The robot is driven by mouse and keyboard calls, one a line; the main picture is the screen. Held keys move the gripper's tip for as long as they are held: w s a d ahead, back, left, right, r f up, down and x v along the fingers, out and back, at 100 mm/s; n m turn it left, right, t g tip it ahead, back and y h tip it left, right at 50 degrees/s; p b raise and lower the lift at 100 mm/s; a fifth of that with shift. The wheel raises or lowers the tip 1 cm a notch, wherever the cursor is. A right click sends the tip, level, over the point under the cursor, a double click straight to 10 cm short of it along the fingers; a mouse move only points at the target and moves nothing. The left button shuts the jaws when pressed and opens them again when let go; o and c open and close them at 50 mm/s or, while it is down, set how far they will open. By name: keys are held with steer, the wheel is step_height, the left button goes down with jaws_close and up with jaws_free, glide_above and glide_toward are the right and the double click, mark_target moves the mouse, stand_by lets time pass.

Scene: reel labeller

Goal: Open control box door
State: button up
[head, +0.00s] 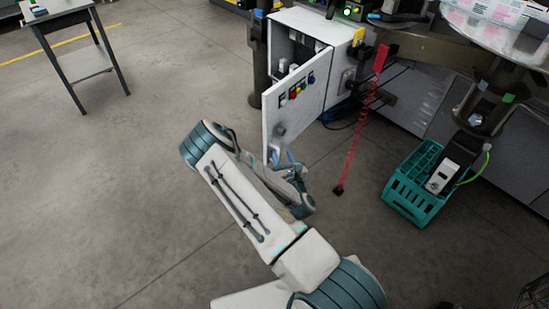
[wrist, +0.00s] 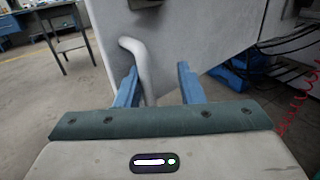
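The control box (head: 339,42) is a pale grey cabinet at the top middle of the head view, with some of its inside showing. Its door (head: 312,92) stands swung outward and carries several coloured buttons. In the wrist view the door (wrist: 215,32) fills the upper middle. A grey curved handle (wrist: 141,62) rises from the door face. My gripper (wrist: 158,88) has two blue fingers spread apart, with the handle between them, closer to the left finger. In the head view my gripper (head: 283,152) is at the door's lower part, partly hidden by my arm.
A teal crate (head: 415,190) stands on the floor at the right. A red coiled cord (head: 357,145) hangs right of the door. A table (head: 80,62) stands at the upper left. The floor left of the door is clear.

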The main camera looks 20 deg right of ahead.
steer(key=shift+d+f, duration=0.1)
steer(key=shift+d, duration=0.25)
steer(key=shift+a, duration=0.7)
steer(key=shift+a, duration=0.1)
steer(key=shift+s, duration=0.15)
steer(key=s, duration=1.3)
steer(key=shift+s+a+b, duration=0.15)
steer(key=shift+s+b, duration=0.1)
steer(key=shift+b, duration=0.2)
